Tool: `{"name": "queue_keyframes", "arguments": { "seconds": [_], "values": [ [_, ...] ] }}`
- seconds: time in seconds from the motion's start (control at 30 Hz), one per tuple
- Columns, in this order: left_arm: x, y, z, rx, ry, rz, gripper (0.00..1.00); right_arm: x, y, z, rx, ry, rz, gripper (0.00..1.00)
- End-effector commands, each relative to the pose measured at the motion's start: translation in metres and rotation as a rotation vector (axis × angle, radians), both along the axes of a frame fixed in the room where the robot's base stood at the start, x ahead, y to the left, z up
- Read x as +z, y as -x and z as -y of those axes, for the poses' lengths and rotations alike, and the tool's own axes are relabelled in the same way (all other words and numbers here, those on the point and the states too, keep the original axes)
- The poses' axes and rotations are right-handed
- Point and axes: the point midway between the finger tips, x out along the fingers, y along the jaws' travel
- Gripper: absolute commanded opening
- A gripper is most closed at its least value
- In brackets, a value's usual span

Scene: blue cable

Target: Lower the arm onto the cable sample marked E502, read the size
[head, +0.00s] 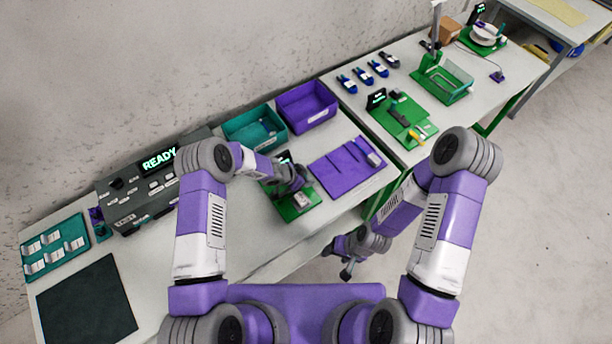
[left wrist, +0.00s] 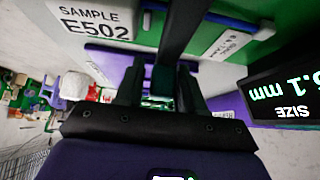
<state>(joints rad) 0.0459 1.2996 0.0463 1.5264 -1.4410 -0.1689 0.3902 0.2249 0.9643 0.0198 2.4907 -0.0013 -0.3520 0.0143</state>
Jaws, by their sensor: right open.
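In the left wrist view a white label reads "SAMPLE E502" (left wrist: 95,24). A dark bar (left wrist: 182,28) runs down between the two dark fingers of my left gripper (left wrist: 160,88). The fingers stand apart; whether they touch the bar is unclear. A dark display (left wrist: 285,100) at right shows "SIZE" upside down and a green number ending in ".1 mm", cut by the frame edge. In the head view my left gripper (head: 291,184) is low over a green gauge base (head: 311,208). My right gripper (head: 346,262) is open and empty off the table front.
A purple mat (head: 345,168) lies right of the gauge. Teal (head: 254,128) and purple (head: 306,104) bins stand behind. A console reading "READY" (head: 158,160) is at left. A second table has a green fixture (head: 405,118) and several blue-handled tools (head: 362,74).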

Motion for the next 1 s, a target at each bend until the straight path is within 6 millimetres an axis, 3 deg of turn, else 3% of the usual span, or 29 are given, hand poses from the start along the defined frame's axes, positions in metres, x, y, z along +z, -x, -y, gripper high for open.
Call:
{"name": "queue_keyframes", "arguments": {
  "seconds": [0.07, 0.43, 0.8, 1.0],
  "values": [
    [0.001, -0.001, 0.001, 0.0, 0.003, 0.003, 0.51, 0.0, 0.0, 0.0, 0.0, 0.0, 0.0, 0.61],
    [0.009, -0.002, 0.0, 0.001, 0.007, 0.01, 0.51, 0.0, 0.0, 0.0, 0.0, 0.0, 0.0, 0.61],
    [0.051, 0.016, -0.028, 0.003, 0.006, 0.009, 0.51, 0.0, 0.0, 0.0, 0.0, 0.0, 0.0, 0.61],
    [0.063, 0.023, -0.037, 0.0, 0.005, 0.007, 0.51, 0.002, 0.0, 0.0, 0.0, 0.0, 0.0, 0.61]
  ]
}}
